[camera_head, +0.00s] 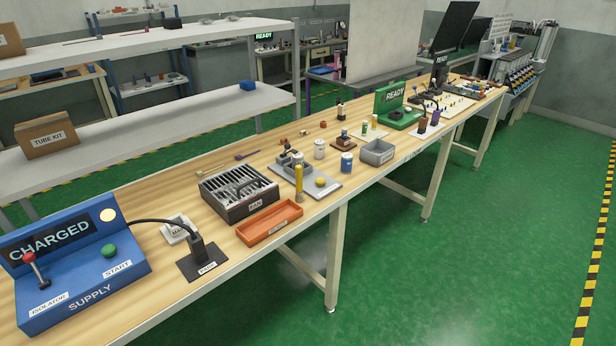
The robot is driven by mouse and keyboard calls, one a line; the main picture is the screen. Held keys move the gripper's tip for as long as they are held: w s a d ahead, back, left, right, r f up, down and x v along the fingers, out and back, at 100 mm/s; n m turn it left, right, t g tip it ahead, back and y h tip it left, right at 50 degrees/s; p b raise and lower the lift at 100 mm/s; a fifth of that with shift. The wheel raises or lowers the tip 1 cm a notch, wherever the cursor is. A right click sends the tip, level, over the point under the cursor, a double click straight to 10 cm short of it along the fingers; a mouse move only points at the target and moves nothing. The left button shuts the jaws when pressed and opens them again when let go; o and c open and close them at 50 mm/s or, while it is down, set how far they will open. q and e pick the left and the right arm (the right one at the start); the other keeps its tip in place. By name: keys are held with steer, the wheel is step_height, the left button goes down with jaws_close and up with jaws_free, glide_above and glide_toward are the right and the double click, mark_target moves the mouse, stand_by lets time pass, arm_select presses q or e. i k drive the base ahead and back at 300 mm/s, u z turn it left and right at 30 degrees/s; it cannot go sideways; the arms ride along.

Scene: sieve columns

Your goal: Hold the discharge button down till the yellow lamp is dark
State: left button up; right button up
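A blue supply box (75,290) stands at the near left end of the wooden bench. Its dark display (50,241) reads CHARGED. A round pale-yellow lamp (108,215) at the panel's upper right looks bright. A green button (109,250) marked START sits on the sloped top. A red-knobbed lever (30,258) marked ISOLATOR stands at its left. I see no button labelled discharge; I cannot tell which one it is. A small yellow round piece (320,182) sits on a grey plate farther along. Neither of my grippers is in view.
A black cable runs from the supply box to a dark plug block (198,255). Beside it are a dark slotted unit (240,190) marked FAN and an orange tray (269,222). The green floor at right is clear.

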mark_target(320, 182)
steer(key=z, duration=1.55)
steer(key=i, duration=1.55)
steer(key=u, duration=3.6)
